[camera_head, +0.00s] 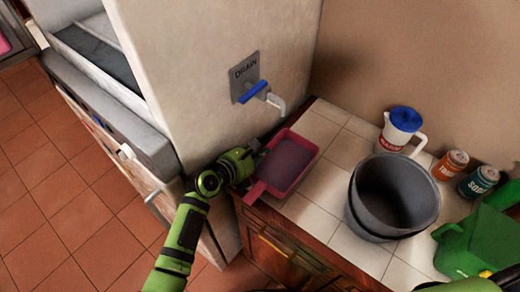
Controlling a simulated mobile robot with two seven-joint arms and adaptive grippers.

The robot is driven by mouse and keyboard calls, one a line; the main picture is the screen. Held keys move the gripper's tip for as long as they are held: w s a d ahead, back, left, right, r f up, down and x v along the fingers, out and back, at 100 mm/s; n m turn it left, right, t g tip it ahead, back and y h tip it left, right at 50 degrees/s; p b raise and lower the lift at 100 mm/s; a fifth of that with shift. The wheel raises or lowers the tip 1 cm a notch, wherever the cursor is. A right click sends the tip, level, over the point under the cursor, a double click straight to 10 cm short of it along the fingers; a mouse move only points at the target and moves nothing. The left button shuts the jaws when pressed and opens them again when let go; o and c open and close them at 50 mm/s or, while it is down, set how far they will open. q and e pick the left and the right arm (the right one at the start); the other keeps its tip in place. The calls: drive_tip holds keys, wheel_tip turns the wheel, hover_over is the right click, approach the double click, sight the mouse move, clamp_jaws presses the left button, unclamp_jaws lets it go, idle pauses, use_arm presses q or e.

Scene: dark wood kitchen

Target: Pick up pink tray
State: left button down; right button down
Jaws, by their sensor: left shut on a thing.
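The pink tray (309,150) is a shallow rectangular tray with a grey inside and a small handle at its near left end. It is at the left end of the white tiled counter (322,211), by the wall with the drain tap. My left gripper (257,147) reaches in from the lower left and is shut on the tray's left rim. The fingertips are small and partly hidden there. I cannot tell whether the tray is lifted off the tiles. My right gripper is not in view.
A grey bucket (362,210) stands right of the tray. Behind it are a white jug with a blue lid (405,122) and two cans (449,166). A green container (478,243) is at the right. The drain tap (254,92) sticks out close above my left gripper.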

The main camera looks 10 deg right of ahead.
use_arm(q)
drive_tip(key=shift+r+p, duration=0.85)
drive_tip(key=shift+r, duration=0.1)
drive_tip(key=shift+s+a+p, duration=0.6)
drive_tip(key=shift+s+a, duration=0.15)
drive_tip(key=shift+a, duration=0.15)
drive_tip(key=s+a+p, duration=0.1)
drive_tip(key=s+a, duration=0.2)
drive_tip(key=s+a+p, duration=0.2)
drive_tip(key=s+a, duration=0.1)
drive_tip(key=shift+s+a+f, duration=0.1)
drive_tip(key=shift+s+a, duration=0.05)
drive_tip(key=shift+a, duration=0.25)
drive_tip(key=s+a+b, duration=0.1)
drive_tip(key=s+a, duration=1.2)
drive_tip(key=a, duration=0.2)
drive_tip(key=shift+s, duration=0.4)
drive_tip(key=shift+f, duration=0.1)
